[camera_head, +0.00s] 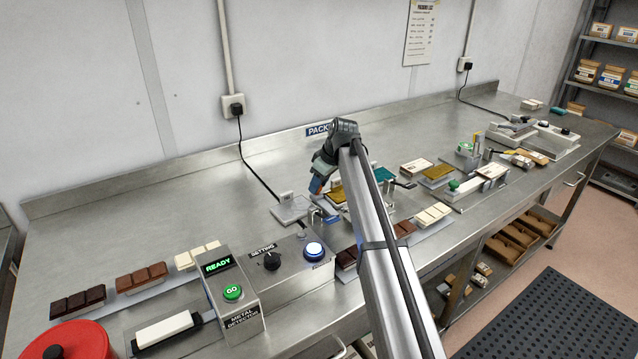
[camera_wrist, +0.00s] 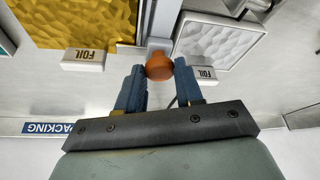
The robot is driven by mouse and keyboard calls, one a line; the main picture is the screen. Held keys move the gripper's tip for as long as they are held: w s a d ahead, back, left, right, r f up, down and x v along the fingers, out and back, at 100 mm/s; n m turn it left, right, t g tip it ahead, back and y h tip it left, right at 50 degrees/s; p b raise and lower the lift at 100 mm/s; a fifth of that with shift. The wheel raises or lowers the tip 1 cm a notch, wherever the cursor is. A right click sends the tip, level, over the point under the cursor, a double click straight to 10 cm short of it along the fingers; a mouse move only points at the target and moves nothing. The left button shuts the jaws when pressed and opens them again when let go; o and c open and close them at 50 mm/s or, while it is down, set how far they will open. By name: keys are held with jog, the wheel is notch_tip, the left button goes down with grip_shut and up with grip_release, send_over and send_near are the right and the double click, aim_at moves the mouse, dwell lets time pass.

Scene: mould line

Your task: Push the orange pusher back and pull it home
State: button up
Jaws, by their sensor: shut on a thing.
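The orange pusher (camera_wrist: 159,67) shows as a round orange knob in the wrist view, on a grey stem between two foil stacks. My gripper (camera_wrist: 160,75) has its two blue fingers on either side of the knob and is shut on it. In the head view my gripper (camera_head: 318,185) is low over the middle of the bench, and my arm hides much of the pusher's surroundings. The gold foil (camera_wrist: 75,22) lies left of the knob and the silver foil (camera_wrist: 218,42) lies right of it, each with a FOIL label.
Chocolate bars (camera_head: 142,278) lie at the left. A red tub (camera_head: 75,342) is at the front left. The bench's back left is clear.

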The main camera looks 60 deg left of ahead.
grip_shut()
jog(key=shift+d, duration=0.15)
jog(key=d, duration=0.8)
jog(key=shift+d, duration=0.4)
jog(key=shift+o, duration=2.1)
grip_release()
jog(key=shift+d, duration=0.1)
jog(key=shift+o, duration=1.1)
jog(key=shift+r, duration=0.1)
jog(key=v, duration=1.3)
jog(key=shift+r, duration=0.3)
jog(key=shift+w+d, duration=0.1)
